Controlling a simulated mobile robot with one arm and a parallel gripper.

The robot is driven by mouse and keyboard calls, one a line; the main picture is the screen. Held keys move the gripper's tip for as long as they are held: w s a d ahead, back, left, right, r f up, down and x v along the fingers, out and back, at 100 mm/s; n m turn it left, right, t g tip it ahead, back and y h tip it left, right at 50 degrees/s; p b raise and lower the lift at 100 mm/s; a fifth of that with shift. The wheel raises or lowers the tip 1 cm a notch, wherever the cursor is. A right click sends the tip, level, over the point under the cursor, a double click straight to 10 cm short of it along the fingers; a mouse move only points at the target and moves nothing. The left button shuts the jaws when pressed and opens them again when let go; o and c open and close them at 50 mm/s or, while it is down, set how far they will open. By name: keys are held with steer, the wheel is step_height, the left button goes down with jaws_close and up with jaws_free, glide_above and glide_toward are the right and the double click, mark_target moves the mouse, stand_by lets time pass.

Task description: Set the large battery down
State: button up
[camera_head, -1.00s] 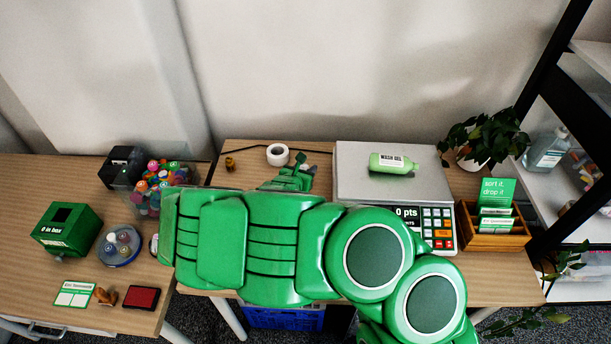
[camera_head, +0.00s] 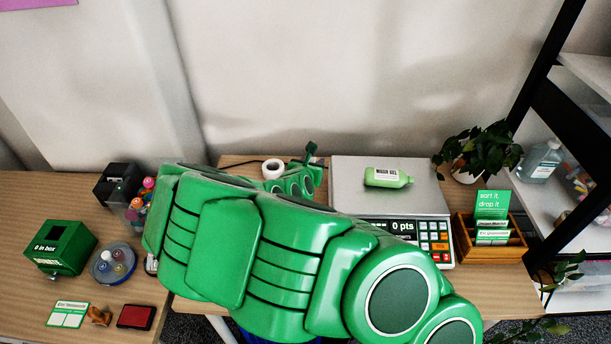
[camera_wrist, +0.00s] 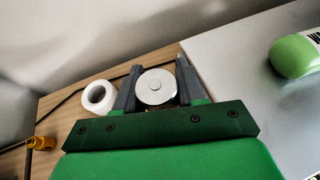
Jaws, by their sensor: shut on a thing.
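The large battery (camera_wrist: 156,87) shows its round silver end with a small raised centre in the wrist view. My gripper (camera_wrist: 154,80) is shut on it, one grey finger on each side. In the head view my gripper (camera_head: 312,156) is over the back of the middle table, just left of the scale. The battery cannot be made out there. Whether its underside touches anything is hidden.
A white tape roll (camera_wrist: 98,96) lies left of my gripper. The scale's metal plate (camera_head: 347,190) is to the right, bearing a green bottle (camera_head: 388,177). A small yellow object (camera_wrist: 40,142) and a black cable (camera_wrist: 66,100) are on the table (camera_head: 232,160).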

mark_target(313, 160)
steer(key=shift+s+d+n+y, duration=0.2)
steer(key=shift+d+n+y, duration=0.1)
steer(key=shift+d+y, duration=0.1)
steer(key=w+a+f, duration=0.1)
steer(key=w+f, duration=0.1)
steer(key=w, duration=0.1)
steer(key=w+f, duration=0.3)
steer(key=w, duration=0.1)
steer(key=w+a+f, duration=0.1)
steer(key=w+f, duration=0.1)
steer(key=w, duration=0.2)
steer(key=shift+a+f, duration=0.15)
steer(key=shift+a, duration=0.15)
steer(key=shift+w+a+f, duration=0.15)
steer(key=shift+w+f, duration=0.8)
steer(key=shift+f, duration=0.1)
